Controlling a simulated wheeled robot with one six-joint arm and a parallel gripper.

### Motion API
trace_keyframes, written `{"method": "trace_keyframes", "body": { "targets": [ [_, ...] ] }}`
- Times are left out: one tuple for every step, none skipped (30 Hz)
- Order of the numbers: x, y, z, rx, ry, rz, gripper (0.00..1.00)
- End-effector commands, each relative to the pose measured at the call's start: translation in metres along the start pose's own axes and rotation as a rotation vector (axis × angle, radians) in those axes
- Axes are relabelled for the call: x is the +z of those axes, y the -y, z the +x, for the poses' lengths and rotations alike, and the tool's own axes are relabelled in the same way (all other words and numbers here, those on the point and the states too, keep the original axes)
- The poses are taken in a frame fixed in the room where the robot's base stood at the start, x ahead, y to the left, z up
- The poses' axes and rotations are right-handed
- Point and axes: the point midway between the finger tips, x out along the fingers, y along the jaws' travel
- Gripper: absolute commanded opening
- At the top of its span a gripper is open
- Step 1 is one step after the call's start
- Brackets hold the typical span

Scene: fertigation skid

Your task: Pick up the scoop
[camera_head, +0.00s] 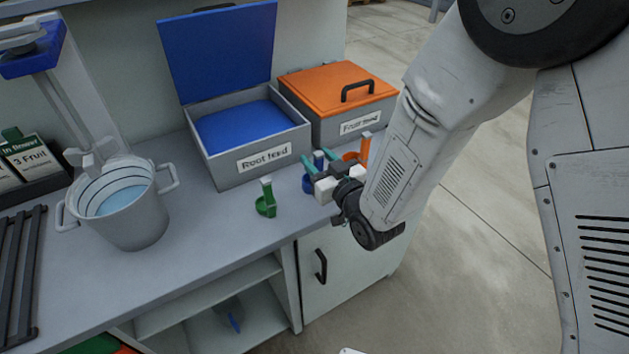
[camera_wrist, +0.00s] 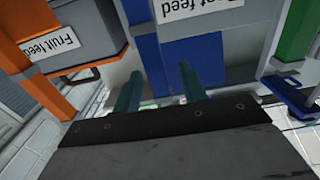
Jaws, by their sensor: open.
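Three scoops stand on the bench in front of the feed boxes: a green scoop (camera_head: 266,200), a blue scoop (camera_head: 308,184) and an orange scoop (camera_head: 363,150). My gripper (camera_head: 317,158) is open at the blue scoop and partly hides it. In the wrist view, the fingers (camera_wrist: 160,90) point toward the blue scoop's upright handle (camera_wrist: 151,62), which shows between them. I cannot tell whether they touch it. The green scoop (camera_wrist: 292,35) is at the right of that view and the orange scoop (camera_wrist: 50,85) at the left.
The open root feed box (camera_head: 225,172) with its blue lid raised and the closed orange-lidded fruit feed box (camera_head: 333,122) stand close behind. A white bucket (camera_head: 135,225) of liquid and a black rack (camera_head: 15,270) are left. The bench front is clear.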

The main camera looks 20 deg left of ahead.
Motion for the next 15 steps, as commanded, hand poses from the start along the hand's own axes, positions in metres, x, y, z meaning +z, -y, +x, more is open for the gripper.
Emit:
{"method": "trace_keyframes", "body": {
  "targets": [
    [0.001,0.0,0.008,0.0,0.0,0.0,0.42],
    [0.0,0.0,0.012,0.0,0.0,0.0,0.42],
    [0.0,0.0,0.016,0.0,-0.001,0.0,0.42],
    [0.0,0.0,0.019,0.0,0.0,0.0,0.42],
    [0.0,0.0,0.021,0.0,0.0,0.0,0.42],
    [0.0,0.0,0.023,0.0,0.0,0.0,0.42],
    [0.0,0.0,0.024,0.0,0.001,0.0,0.42],
    [0.0,0.0,0.024,0.0,0.001,0.0,0.42],
    [0.0,0.0,0.024,0.0,0.001,0.0,0.42],
    [0.0,0.0,0.024,0.0,0.001,0.0,0.42],
    [0.0,0.0,0.024,0.0,0.001,0.0,0.42],
    [0.0,0.0,0.024,0.0,0.001,0.0,0.42],
    [0.0,0.0,0.024,0.0,0.001,0.0,0.42],
    [0.0,0.0,0.024,0.0,0.001,0.0,0.33],
    [0.0,0.0,0.024,0.0,0.001,0.0,0.22]
  ]
}}
